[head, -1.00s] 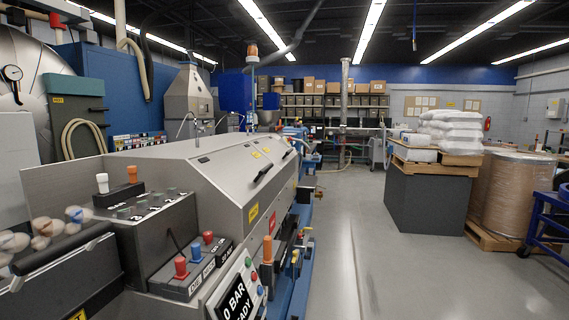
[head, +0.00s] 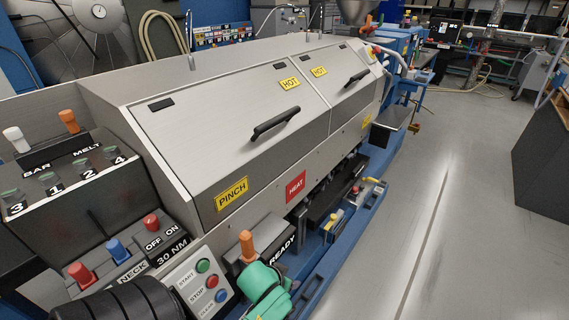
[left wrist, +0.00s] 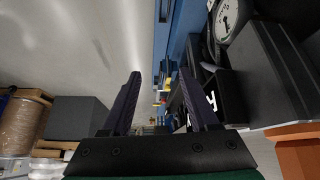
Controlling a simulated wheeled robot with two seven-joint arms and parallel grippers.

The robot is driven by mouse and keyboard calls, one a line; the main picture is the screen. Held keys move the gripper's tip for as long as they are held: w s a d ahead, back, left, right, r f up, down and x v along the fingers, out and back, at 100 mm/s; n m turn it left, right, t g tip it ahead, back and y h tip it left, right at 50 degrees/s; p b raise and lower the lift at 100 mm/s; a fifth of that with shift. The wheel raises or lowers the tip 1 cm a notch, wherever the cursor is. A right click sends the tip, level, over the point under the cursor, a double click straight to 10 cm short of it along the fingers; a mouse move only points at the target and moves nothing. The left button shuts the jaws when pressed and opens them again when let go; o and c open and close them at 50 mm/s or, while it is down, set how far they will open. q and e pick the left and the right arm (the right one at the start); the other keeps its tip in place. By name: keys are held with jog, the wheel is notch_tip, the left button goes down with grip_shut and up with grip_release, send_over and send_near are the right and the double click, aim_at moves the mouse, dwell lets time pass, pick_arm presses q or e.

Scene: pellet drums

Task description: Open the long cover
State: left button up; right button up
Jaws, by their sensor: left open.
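The long cover (head: 215,135) is a grey sloped panel on the machine in the head view, with a black bar handle (head: 272,123) and yellow HOT and PINCH labels. It appears closed, flush with the panel beside it. My left gripper (head: 270,290) shows as a green body at the bottom of the head view, below and in front of the cover and apart from its handle. Its fingertips are hard to make out there. In the left wrist view my left gripper (left wrist: 162,98) has two dark fingers spread apart with nothing between them. My right gripper is not in view.
A second, farther panel (head: 335,85) has its own handle (head: 358,78). An orange-topped lever (head: 247,245) and a START/STOP button panel (head: 203,280) stand close to my left gripper. Red and blue levers are at lower left. Open floor (head: 460,200) lies to the right.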

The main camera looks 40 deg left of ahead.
pick_arm(q)
jog(key=w+a+r+n+t+y, duration=0.2)
jog(key=a+r+n+t, duration=0.15)
jog(key=r, duration=0.55)
jog(key=w+a+r+n+t+y, duration=0.1)
jog(key=w+a+r+n+t, duration=0.3)
jog(key=r, duration=0.5)
jog(key=n+t+y+p, duration=0.2)
jog(key=n+t+y, duration=0.1)
jog(key=n+t, duration=0.3)
send_near(277, 121)
jog(key=shift+g, duration=0.35)
jog(key=p+x, duration=0.1)
jog(key=x, duration=0.4)
jog(key=p+x, duration=0.2)
jog(key=x, duration=0.4)
jog(key=shift+a+f, duration=0.15)
jog(key=shift+a, duration=0.1)
grip_shut()
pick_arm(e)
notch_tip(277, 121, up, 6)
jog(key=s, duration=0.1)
pick_arm(q)
jog(key=shift+f, duration=0.1)
